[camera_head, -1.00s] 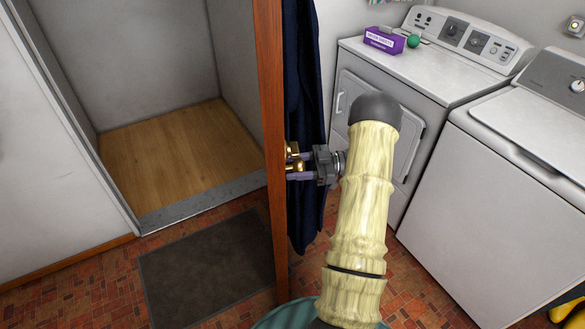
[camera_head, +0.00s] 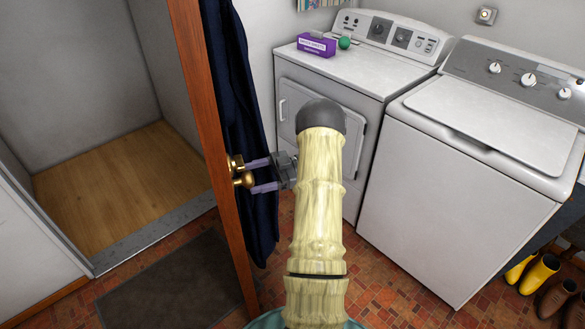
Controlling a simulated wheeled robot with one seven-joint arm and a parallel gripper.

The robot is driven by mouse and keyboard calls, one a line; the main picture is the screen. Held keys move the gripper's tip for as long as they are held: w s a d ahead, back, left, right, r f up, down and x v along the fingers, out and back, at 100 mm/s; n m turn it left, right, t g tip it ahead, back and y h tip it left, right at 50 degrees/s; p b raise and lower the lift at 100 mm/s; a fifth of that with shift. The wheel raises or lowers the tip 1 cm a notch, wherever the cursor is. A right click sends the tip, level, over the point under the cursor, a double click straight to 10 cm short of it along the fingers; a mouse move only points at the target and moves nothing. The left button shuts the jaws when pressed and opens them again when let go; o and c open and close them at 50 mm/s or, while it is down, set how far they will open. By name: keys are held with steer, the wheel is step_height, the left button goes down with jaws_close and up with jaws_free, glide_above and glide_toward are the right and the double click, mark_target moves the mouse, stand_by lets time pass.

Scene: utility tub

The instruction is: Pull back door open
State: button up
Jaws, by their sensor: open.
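The back door (camera_head: 196,95) shows nearly edge-on as a reddish-brown wooden edge left of my arm, standing open beside the doorway. Its brass knob (camera_head: 243,179) and a second brass part (camera_head: 236,162) stick out at the edge. My gripper (camera_head: 258,174) is on the right side of the door, its two pale purple fingers pointing left at the brass parts. The fingers are spread, one above the other, with their tips close to the brass; I cannot tell whether they touch it. A dark blue cloth (camera_head: 232,90) hangs on the door's right face, partly behind the gripper.
Beyond the doorway is a bare space with a wooden floor (camera_head: 120,185). A dark mat (camera_head: 170,285) lies before the sill. A dryer (camera_head: 360,85) with a purple box (camera_head: 317,45) and a washer (camera_head: 450,195) stand to the right. Yellow boots (camera_head: 540,272) sit at far right.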

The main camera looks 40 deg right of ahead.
steer(key=v, duration=1.3)
steer(key=shift+d+b, duration=0.25)
steer(key=shift+b, duration=0.2)
steer(key=shift+a, duration=0.1)
steer(key=shift+s, duration=0.2)
